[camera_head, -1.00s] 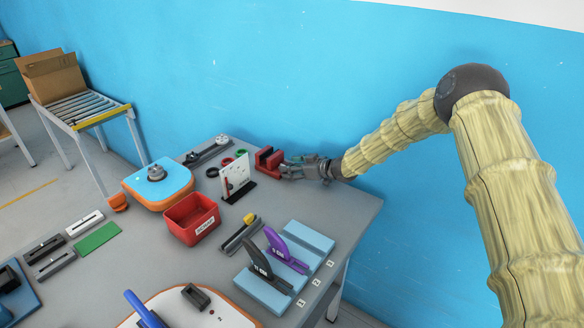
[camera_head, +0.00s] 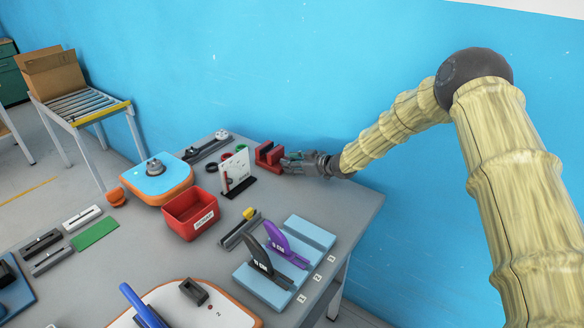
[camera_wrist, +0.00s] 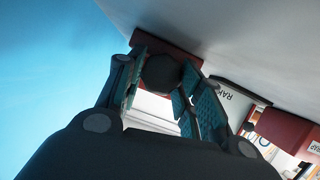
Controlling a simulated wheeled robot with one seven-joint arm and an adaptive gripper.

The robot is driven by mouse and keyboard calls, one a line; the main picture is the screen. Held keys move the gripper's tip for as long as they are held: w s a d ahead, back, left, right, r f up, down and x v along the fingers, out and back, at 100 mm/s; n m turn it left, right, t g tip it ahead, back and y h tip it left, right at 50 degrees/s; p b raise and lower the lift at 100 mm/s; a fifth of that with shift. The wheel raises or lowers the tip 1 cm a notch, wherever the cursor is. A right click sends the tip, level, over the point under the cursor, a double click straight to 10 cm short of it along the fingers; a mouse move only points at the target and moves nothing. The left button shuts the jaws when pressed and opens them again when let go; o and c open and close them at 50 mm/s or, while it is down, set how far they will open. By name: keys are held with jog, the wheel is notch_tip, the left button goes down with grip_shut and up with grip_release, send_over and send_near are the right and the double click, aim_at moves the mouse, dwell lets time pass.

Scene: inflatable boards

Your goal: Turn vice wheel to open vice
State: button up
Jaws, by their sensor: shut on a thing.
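The red vice (camera_head: 268,155) stands at the back of the grey table, close to the blue wall. My gripper (camera_head: 291,162) reaches it from the right, at the vice's right side. In the wrist view my gripper (camera_wrist: 163,85) has its teal-padded fingers on both sides of a dark round vice wheel (camera_wrist: 161,72) and is shut on it. Part of the red vice (camera_wrist: 178,53) shows behind the wheel. The head view hides the wheel behind the fingers, and the gap between the vice jaws is hard to judge.
A white panel on a black base (camera_head: 236,170) stands just left of the vice. A red bin (camera_head: 191,214) and a light-blue rack with black and purple boards (camera_head: 262,295) are nearer. The blue wall (camera_head: 330,90) is close behind. The table's right end is clear.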

jog(key=shift+f+n+b, duration=0.1)
jog(key=shift+n+b, duration=0.3)
jog(key=shift+b, duration=0.25)
jog(key=shift+t+h, duration=0.3)
jog(key=shift+t, duration=0.1)
jog(key=shift+r, duration=0.2)
jog(key=o, duration=1)
jog(key=shift+o, duration=0.2)
